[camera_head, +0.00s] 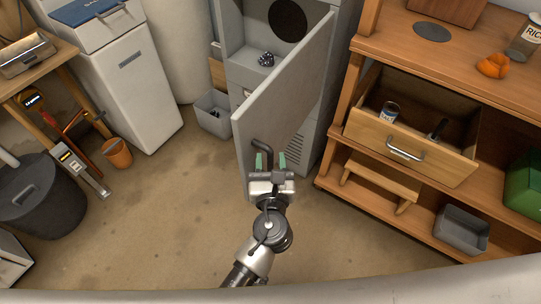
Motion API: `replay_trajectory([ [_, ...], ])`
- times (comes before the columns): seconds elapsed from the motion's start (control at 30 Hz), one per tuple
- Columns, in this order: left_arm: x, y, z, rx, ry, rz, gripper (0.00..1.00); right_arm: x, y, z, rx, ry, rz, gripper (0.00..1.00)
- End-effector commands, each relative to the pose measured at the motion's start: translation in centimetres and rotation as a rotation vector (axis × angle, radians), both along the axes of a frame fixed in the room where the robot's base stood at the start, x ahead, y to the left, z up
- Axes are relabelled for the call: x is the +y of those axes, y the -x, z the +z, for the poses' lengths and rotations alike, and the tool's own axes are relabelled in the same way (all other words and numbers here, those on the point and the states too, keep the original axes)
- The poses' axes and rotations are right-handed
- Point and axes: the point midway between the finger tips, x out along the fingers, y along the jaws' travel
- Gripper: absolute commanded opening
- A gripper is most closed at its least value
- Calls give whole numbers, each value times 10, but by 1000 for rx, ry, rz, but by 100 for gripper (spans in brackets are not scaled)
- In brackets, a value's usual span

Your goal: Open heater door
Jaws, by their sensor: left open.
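The grey heater door (280,95) stands swung open, its panel angled out from the heater cabinet (238,45) toward me. A dark bent handle (262,148) sits low on the door panel. My left gripper (271,161) is open, with its green-tipped fingers at the handle. I cannot tell whether the fingers touch it. Inside the cabinet, a dark round opening (288,20) and a small dark speckled object (266,59) show. My right gripper is not in view.
A wooden workbench with an open drawer (408,150) stands close at right. A white appliance (128,85), an orange bucket (117,153) and a black bin (40,205) are at left. A grey bin (212,118) sits beside the cabinet. The floor (165,225) between is clear.

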Motion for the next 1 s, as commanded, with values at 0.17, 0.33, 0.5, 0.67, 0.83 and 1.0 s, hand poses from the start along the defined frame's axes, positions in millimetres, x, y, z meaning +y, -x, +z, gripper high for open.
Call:
replay_trajectory([
  [0.17, 1, 38, -2, 4, -1, -2, 41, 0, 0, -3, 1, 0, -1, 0],
  [0.33, 2, 70, -1, 2, -1, -2, 41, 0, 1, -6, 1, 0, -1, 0],
  [0.5, 2, 89, -1, 1, -1, -1, 41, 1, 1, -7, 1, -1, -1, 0],
  [0.67, 2, 94, 0, -1, -1, -1, 41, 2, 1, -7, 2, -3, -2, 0],
  [0.83, 2, 94, 0, -1, -2, -1, 41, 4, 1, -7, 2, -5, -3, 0],
  [1.0, 2, 93, 0, -1, -2, -1, 41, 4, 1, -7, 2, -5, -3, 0],
])
